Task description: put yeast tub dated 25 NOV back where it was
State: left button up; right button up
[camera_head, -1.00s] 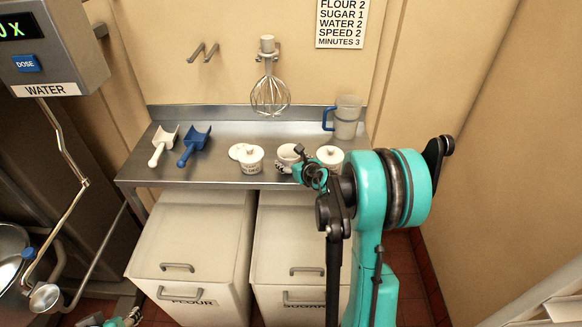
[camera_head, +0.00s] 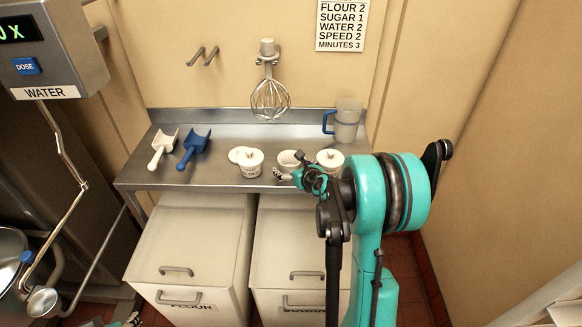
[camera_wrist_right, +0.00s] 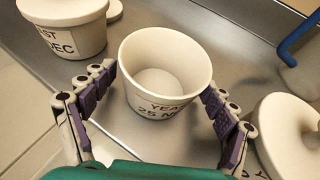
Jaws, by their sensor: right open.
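An open, empty-looking white yeast tub (camera_head: 289,159) stands upright on the steel shelf, in the middle of three tubs. In the right wrist view its label (camera_wrist_right: 163,108) reads "YEA…" and "25" with a cut-off month. My right gripper (camera_wrist_right: 160,98) is open, with one finger on each side of this tub; I cannot tell whether they touch it. In the head view the right gripper (camera_head: 294,170) hides part of the tub's front. A sliver of my left gripper (camera_head: 128,319) shows at the bottom left edge; its jaws are unclear.
A lidded tub marked DEC (camera_head: 250,165) stands left, a loose lid (camera_head: 236,153) beside it. Another lidded tub (camera_head: 330,158) stands close on the right. A jug (camera_head: 347,122) stands behind. White (camera_head: 161,146) and blue (camera_head: 193,147) scoops lie left on the shelf (camera_head: 218,178).

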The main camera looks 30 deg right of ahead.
jog(key=d+p+v, duration=0.1)
jog(key=p+v, duration=0.2)
jog(key=v, duration=0.8)
jog(key=s+a+r+m+t+h, duration=0.1)
jog(key=a+r+m+t+h, duration=0.15)
jog(key=r+m, duration=0.65)
jog(key=a+r+m+t+h, duration=0.2)
jog(key=r+m+h, duration=0.1)
jog(key=r+m, duration=0.6)
jog(key=s+a+f+m+g+y, duration=0.6)
jog(key=s+a+f+m+g, duration=0.4)
jog(key=s+a+f+m, duration=0.4)
jog(key=s+a+m, duration=0.3)
jog(key=shift+s+a+y, duration=0.2)
jog(key=shift+s+y, duration=0.15)
